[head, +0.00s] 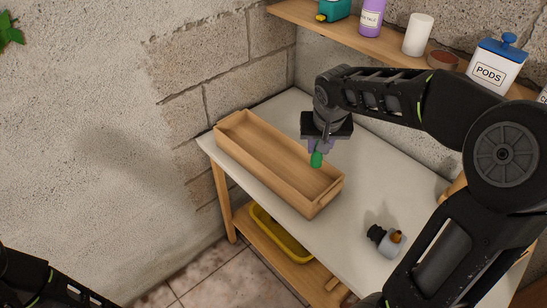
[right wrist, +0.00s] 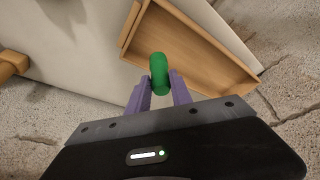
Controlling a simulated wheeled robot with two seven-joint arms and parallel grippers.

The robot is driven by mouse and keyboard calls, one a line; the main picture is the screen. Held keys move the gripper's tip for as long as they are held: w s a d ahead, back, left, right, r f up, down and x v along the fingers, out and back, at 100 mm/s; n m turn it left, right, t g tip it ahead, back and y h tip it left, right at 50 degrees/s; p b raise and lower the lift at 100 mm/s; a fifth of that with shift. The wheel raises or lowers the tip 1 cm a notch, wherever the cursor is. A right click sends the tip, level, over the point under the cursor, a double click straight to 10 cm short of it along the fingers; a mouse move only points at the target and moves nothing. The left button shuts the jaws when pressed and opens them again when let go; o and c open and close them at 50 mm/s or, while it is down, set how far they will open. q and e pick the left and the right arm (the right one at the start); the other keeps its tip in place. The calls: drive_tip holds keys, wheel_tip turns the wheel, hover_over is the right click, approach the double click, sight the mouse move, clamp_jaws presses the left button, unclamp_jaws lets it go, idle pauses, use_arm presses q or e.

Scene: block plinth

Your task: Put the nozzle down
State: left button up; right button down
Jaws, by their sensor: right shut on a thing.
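The green nozzle (head: 316,159) is a small rounded piece held in my right gripper (head: 318,146). In the right wrist view the nozzle (right wrist: 159,74) sits between the two purple fingers of the gripper (right wrist: 160,88), which are shut on it. The gripper points down, and the nozzle appears in front of the long edge of a wooden tray (head: 255,160). Its exact height above the tray or table cannot be told. Part of my left arm shows at the bottom left of the head view, but its fingertips do not show.
The tray lies empty on a pale table (head: 375,185). A grey bottle with a dark top (head: 388,242) lies near the table's front right. A shelf (head: 390,45) above holds a white PODS box (head: 490,70) and other containers. A yellow basin (head: 275,235) is below.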

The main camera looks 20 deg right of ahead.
sight(317, 161)
drive_tip(key=shift+w+f+p, duration=0.1)
drive_tip(key=shift+f+p, duration=0.25)
drive_tip(key=shift+f, duration=2.8)
drive_tip(key=shift+f, duration=0.1)
drive_tip(key=shift+f, duration=1.75)
drive_tip(key=shift+f, duration=0.25)
drive_tip(key=c, duration=1.1)
unclamp_jaws()
drive_tip(key=shift+r, duration=0.1)
drive_tip(key=shift+c, duration=0.2)
